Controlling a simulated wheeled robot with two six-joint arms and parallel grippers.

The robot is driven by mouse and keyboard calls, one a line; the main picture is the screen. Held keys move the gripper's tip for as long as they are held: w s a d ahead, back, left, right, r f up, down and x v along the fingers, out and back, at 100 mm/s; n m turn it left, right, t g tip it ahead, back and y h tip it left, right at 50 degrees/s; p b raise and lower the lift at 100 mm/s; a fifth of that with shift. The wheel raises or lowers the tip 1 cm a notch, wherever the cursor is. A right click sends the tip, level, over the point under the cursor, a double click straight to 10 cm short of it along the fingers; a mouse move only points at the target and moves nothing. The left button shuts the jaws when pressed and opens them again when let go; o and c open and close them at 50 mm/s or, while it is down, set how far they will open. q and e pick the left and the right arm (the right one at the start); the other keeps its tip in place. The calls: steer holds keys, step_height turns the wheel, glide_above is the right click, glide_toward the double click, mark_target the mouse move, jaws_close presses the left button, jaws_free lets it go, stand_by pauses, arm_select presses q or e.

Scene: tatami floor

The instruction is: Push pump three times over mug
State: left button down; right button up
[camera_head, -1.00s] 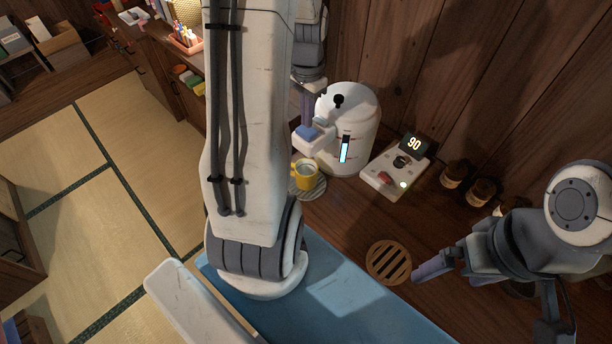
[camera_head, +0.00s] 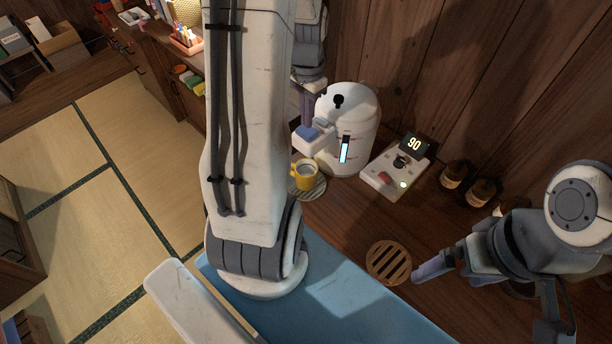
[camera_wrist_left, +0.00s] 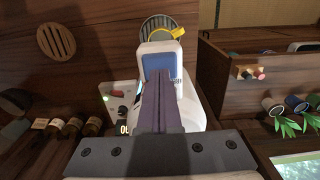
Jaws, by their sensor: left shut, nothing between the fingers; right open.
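The white pump pot (camera_head: 357,120) stands on the wooden counter with a blue push pad (camera_head: 307,132) on its spout head. The yellow mug (camera_head: 307,176) sits on a round slatted coaster below the spout. My left gripper (camera_head: 306,118) is shut and empty, its tips pointing down by the blue pad. In the left wrist view the shut fingers (camera_wrist_left: 159,72) overlap the blue pad (camera_wrist_left: 174,66); I cannot tell whether they touch it. The mug (camera_wrist_left: 172,34) shows partly behind the spout. My right gripper (camera_head: 432,270) is open and empty near the round wooden trivet.
A control panel (camera_head: 395,171) with a dial and a display reading 90 stands right of the pot. The slatted trivet (camera_head: 389,263) lies in front. A blue mat (camera_head: 350,304) covers the near edge. The wooden wall closes the back.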

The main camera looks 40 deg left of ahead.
mark_target(307, 130)
arm_select(q)
steer(key=shift+f, duration=0.25)
stand_by(0.4)
steer(key=shift+f+b, duration=1.05)
steer(key=shift+f, duration=0.25)
steer(key=shift+r, duration=0.1)
steer(key=shift+r+p, duration=1.35)
steer(key=shift+r, duration=0.1)
steer(key=shift+f, duration=0.2)
